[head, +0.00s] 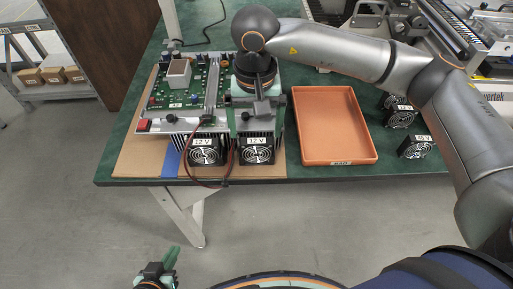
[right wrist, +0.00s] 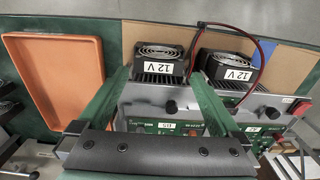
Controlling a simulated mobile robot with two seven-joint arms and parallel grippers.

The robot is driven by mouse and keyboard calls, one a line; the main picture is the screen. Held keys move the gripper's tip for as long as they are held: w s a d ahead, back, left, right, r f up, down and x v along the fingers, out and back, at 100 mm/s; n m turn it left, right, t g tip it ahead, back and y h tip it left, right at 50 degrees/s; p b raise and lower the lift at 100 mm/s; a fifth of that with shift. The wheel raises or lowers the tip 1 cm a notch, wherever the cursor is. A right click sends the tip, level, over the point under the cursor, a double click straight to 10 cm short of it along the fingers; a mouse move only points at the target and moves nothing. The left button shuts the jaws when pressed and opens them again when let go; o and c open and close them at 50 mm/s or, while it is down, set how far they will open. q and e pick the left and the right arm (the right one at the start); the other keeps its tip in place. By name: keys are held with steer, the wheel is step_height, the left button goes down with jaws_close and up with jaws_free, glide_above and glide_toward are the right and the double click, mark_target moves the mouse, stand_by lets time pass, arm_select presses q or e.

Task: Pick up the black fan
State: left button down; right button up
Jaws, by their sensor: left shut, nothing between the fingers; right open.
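A black fan (head: 257,150) with a "12 V" label sits on the front of the right-hand heat sink on the test board. In the right wrist view this fan (right wrist: 160,57) lies ahead, between the fingers. A second black fan (head: 204,152) with a "12 V" label sits to its left; it also shows in the right wrist view (right wrist: 228,67). My right gripper (head: 256,122) is open above the right-hand heat sink, its green fingers apart on either side. It holds nothing. My left gripper (head: 170,262) is shut and empty, low in front of the table.
An orange tray (head: 378,158) lies empty to the right of the board. Several loose black fans (head: 415,147) stand on the green table right of it. A red and black cable (head: 186,168) loops around the left fan. My right arm spans above the tray's back.

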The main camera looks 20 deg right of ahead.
mark_target(256, 140)
step_height(256, 140, down, 5)
steer(key=shift+s+r, duration=0.1)
steer(key=shift+r, duration=0.1)
steer(key=shift+r, duration=0.1)
steer(key=c, duration=0.9)
